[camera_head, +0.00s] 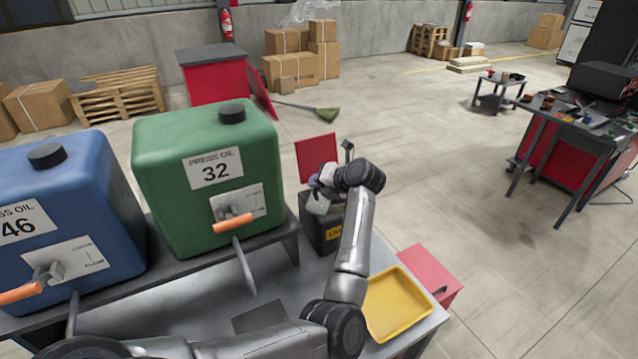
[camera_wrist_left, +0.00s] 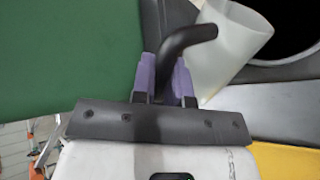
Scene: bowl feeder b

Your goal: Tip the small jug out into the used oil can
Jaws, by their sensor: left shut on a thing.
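My left gripper (camera_head: 314,184) is shut on the black handle of the small jug (camera_head: 318,204). In the left wrist view the purple fingers (camera_wrist_left: 168,78) hold the dark handle, and the pale translucent jug (camera_wrist_left: 228,50) is tilted beside them. The used oil can (camera_head: 326,238) is a dark box with a yellow label and a raised red lid (camera_head: 317,157). The jug is over or at the can's top; its exact height is unclear. In the left wrist view a dark round opening (camera_wrist_left: 285,28) lies beside and behind the jug. Any liquid is not visible. My right gripper is out of view.
A green press oil tank (camera_head: 207,185) stands just left of the can, with a blue tank (camera_head: 65,220) further left. Both have orange-handled taps. A yellow tray (camera_head: 395,303) lies on the bench to the right. Open floor lies beyond the bench.

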